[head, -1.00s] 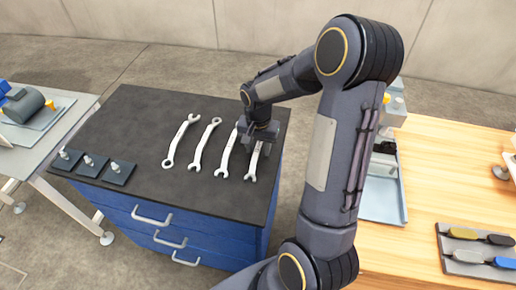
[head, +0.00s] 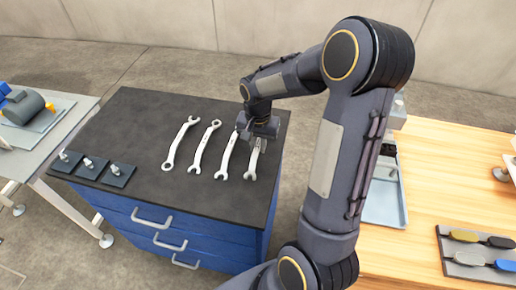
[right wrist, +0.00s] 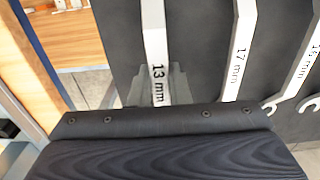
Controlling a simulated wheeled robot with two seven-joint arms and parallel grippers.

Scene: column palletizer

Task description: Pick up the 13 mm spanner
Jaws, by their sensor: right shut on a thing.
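The 13 mm spanner (head: 254,162) is the rightmost of the row of silver spanners on the dark top of the blue cabinet. Its open jaw end points to the front, and my gripper hides its upper part in the head view. In the right wrist view the spanner (right wrist: 154,40) shows its "13 mm" mark between the grey fingers. My right gripper (right wrist: 160,88) is shut on its shank; it also shows in the head view (head: 262,134). I cannot tell whether the spanner is clear of the cabinet top. My left gripper is not in view.
The 17 mm spanner (right wrist: 241,50) lies close beside, with more spanners (head: 181,142) to the left. Small dark blocks with pegs (head: 118,174) stand at the cabinet's left front. A wooden bench (head: 450,190) with a grey tray (head: 384,205) is on the right.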

